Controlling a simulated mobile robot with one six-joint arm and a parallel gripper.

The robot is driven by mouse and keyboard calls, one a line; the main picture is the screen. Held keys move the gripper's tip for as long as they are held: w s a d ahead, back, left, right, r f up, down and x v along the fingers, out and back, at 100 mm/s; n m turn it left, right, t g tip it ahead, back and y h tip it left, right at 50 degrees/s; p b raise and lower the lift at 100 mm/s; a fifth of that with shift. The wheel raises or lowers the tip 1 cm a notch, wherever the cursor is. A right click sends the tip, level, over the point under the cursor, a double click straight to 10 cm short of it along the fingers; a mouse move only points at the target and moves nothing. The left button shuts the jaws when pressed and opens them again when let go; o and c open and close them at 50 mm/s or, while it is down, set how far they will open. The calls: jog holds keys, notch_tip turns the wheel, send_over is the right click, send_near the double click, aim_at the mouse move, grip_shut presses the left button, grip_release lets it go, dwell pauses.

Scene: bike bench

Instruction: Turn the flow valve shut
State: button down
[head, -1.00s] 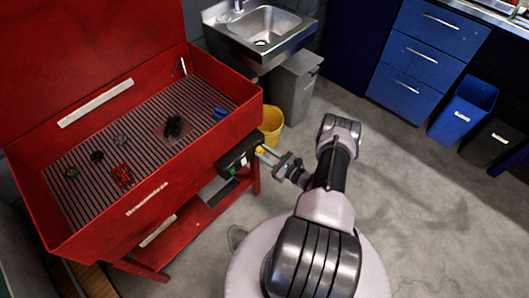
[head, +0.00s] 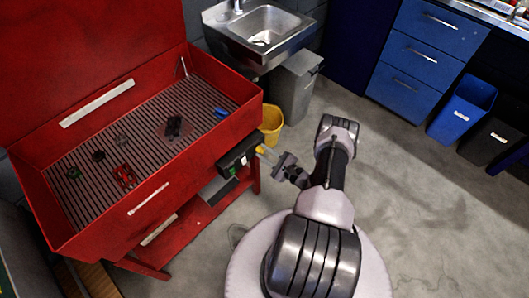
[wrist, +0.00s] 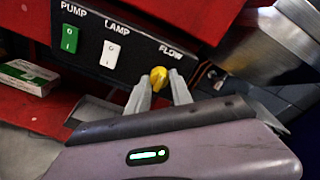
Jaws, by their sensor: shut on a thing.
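The flow valve is a yellow knob (wrist: 159,78) below the FLOW label on a black control panel (wrist: 120,47). In the head view it is a small yellow spot (head: 262,149) at the panel's right end, on the front of the red washer. My gripper (wrist: 161,86) is shut on the yellow knob, with one pale finger on each side of it. In the head view my gripper (head: 272,156) reaches to the panel from the right. The fingers partly hide the knob's base. The knob's exact angle is hard to tell.
A green PUMP switch (wrist: 69,38) and a white LAMP switch (wrist: 110,54) sit left of the knob. The red washer basin (head: 150,189) holds several small parts. A yellow bucket (head: 272,122) stands close behind the panel. The floor to the right is open.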

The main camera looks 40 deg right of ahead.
jog(key=c, duration=1.1)
grip_release()
jog(key=shift+c, duration=0.2)
jog(key=s+d+r+p, duration=0.1)
jog(key=s+p, duration=0.2)
jog(key=s, duration=1.4)
jog(key=shift+s+d+p, duration=0.15)
jog(key=shift+d+p, duration=0.1)
jog(key=shift+p, duration=0.15)
jog(key=shift+r, duration=0.1)
